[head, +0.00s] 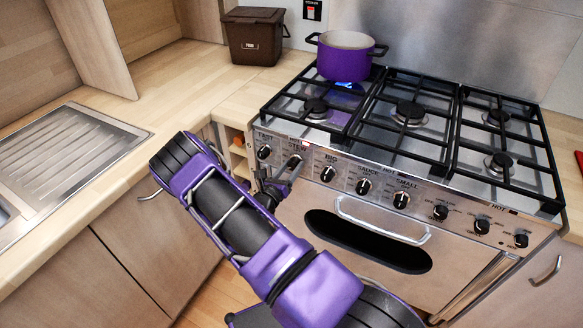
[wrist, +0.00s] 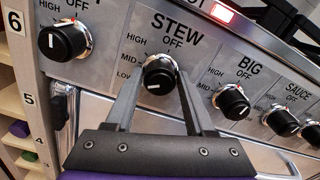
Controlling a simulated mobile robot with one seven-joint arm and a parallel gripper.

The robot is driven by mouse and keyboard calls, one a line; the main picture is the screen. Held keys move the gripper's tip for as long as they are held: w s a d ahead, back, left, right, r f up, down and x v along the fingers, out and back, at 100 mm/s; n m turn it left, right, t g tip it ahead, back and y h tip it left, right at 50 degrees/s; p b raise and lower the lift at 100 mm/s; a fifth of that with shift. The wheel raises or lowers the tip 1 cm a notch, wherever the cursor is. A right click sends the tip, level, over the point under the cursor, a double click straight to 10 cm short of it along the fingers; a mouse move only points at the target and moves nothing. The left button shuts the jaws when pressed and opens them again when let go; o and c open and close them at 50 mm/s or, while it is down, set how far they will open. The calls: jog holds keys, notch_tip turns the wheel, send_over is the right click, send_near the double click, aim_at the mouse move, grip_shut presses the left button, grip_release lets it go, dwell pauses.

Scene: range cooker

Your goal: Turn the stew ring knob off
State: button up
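The stew knob (wrist: 160,76) is black with a white mark and sits under the STEW label in the wrist view. Its mark lies roughly level on the left side, away from the OFF label above. My gripper (wrist: 161,78) has its two fingers apart, one on each side of this knob, very close to it. Whether they touch it cannot be told. In the head view my gripper (head: 281,170) is at the left part of the cooker panel, by the stew knob (head: 294,162). A purple pot (head: 343,60) stands on the back left ring over a blue flame.
The fast knob (wrist: 65,40) is just left and the big knob (wrist: 231,101) just right. A red lamp (wrist: 224,13) glows above the panel. The oven handle (head: 382,221) projects below. Open shelves are beside the cooker's left edge.

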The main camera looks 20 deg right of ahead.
grip_shut()
